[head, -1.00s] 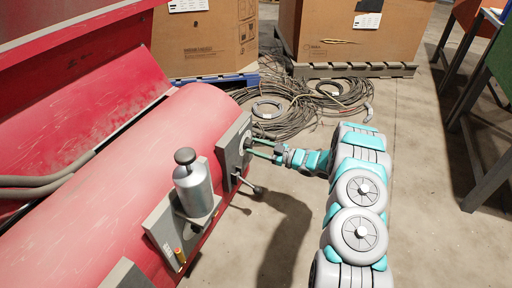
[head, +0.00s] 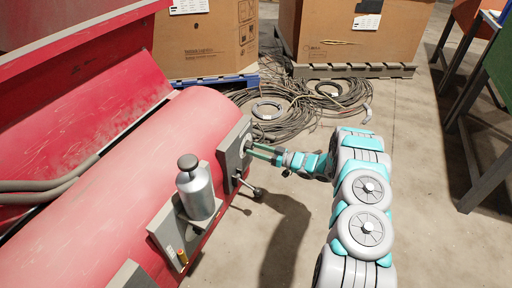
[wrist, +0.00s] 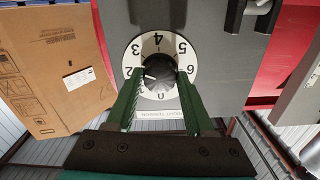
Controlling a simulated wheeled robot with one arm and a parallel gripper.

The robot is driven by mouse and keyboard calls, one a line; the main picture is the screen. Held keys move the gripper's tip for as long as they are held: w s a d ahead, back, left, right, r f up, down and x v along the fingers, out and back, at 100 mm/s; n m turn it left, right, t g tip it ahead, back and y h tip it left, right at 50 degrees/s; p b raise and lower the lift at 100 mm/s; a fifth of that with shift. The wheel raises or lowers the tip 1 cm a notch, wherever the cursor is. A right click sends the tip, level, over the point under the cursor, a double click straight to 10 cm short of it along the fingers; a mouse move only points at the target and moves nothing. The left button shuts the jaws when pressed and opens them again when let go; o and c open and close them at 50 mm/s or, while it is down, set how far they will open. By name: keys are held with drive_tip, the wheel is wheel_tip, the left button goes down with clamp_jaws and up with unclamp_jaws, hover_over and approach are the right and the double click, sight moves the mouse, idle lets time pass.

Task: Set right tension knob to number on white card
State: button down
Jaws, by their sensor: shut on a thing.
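The right tension knob is a dark round knob (wrist: 158,76) on a white numbered dial (wrist: 158,48), above a label reading "RIGHT TENSION". My gripper (wrist: 160,74) is shut on the knob, one green finger on each side. In the head view my gripper (head: 262,152) reaches from the right to the dial on the grey plate (head: 233,145) at the red machine's end. The fingers partly cover the dial there. I cannot make out a white card with a readable number.
A silver canister (head: 195,190) and a lever with a dark ball end (head: 258,192) stand near the plate. Coiled cables (head: 290,110) lie on the floor behind my gripper. Cardboard boxes (head: 350,35) on pallets stand behind.

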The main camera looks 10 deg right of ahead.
drive_tip(key=shift+m+p, duration=0.45)
drive_tip(key=shift+m, duration=1.75)
drive_tip(key=shift+c, duration=1.4)
unclamp_jaws()
drive_tip(key=v, duration=0.8)
drive_tip(key=shift+a, duration=0.1)
